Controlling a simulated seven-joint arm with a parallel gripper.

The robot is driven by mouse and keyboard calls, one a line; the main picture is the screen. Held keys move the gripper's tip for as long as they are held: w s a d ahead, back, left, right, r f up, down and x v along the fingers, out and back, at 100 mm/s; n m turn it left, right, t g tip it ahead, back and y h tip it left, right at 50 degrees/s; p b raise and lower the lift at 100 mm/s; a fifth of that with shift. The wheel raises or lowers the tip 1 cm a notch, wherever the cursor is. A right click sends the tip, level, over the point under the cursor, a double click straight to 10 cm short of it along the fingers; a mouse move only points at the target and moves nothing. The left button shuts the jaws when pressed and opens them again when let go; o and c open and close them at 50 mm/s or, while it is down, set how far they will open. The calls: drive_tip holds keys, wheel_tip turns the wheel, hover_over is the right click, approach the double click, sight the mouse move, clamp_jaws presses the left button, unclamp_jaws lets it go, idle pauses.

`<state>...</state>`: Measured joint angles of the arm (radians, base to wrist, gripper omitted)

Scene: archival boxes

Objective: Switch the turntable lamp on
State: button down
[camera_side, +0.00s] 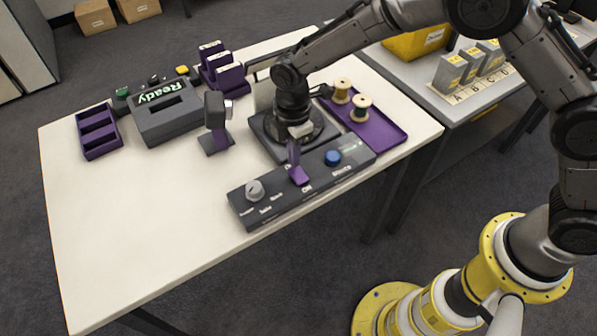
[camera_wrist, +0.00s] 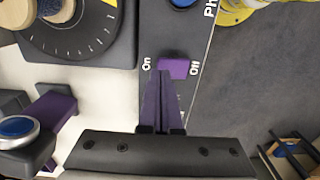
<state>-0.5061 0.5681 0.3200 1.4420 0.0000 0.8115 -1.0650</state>
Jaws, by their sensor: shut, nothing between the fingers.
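The control panel (camera_side: 275,200) lies along the table's front edge and carries a purple switch (camera_side: 299,176). In the wrist view the switch (camera_wrist: 174,67) sits between the printed words On, at left, and Off, at right. Which way it is tipped is unclear. My gripper (camera_side: 293,160) is shut and empty, pointing down at the switch. Its purple fingertips (camera_wrist: 163,76) overlap the switch's On-side end in the wrist view; I cannot tell whether they touch. The round turntable (camera_side: 318,130) is behind the panel, partly hidden by my arm. No lit lamp is evident.
The panel also has a grey knob (camera_side: 255,190) and a blue button (camera_side: 332,157). A dark-headed device on a purple post (camera_side: 217,125) stands left of the turntable. A purple tray (camera_side: 390,136) with spools nearby is at right. The table's front left is clear.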

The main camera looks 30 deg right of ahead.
drive_tip(key=shift+f, duration=0.85)
idle(0.6)
drive_tip(key=shift+r, duration=3.1)
